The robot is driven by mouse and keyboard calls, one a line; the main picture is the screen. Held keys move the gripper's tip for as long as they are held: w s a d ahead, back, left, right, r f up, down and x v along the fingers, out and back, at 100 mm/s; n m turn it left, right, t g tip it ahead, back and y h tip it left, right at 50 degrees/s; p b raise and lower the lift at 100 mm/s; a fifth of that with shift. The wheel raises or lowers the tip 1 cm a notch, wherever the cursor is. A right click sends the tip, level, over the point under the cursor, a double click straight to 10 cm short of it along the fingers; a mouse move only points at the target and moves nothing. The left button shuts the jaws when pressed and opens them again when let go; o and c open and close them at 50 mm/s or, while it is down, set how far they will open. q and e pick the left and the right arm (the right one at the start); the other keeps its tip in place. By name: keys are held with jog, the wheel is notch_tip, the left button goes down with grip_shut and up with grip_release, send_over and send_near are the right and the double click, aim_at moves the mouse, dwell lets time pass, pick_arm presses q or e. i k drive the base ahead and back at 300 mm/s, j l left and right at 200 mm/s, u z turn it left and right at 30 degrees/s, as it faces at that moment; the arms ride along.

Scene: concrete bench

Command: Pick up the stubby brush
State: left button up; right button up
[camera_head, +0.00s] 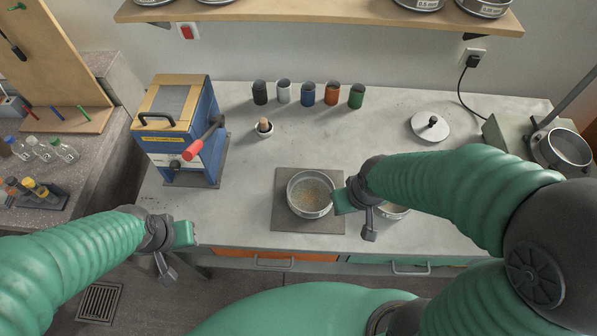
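My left gripper (176,250) is off the bench's front left edge, far from the cup. My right gripper (357,213) is over the front of the bench, beside the right rim of a metal sieve pan. Nothing is visibly held, and I cannot make out the finger gaps.
The metal pan (310,209) sits on a dark square plate (285,220). A blue press (184,127) with a red handle stands left of the cup. Several coloured cups (308,94) line the back. A white lid (430,127) lies right.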

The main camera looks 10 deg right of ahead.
aim_at(264, 127)
jog(key=u, duration=0.8)
jog(key=l+u, duration=0.4)
jog(key=k+l+u, duration=0.1)
jog(key=l+u, duration=0.25)
jog(key=j, duration=0.05)
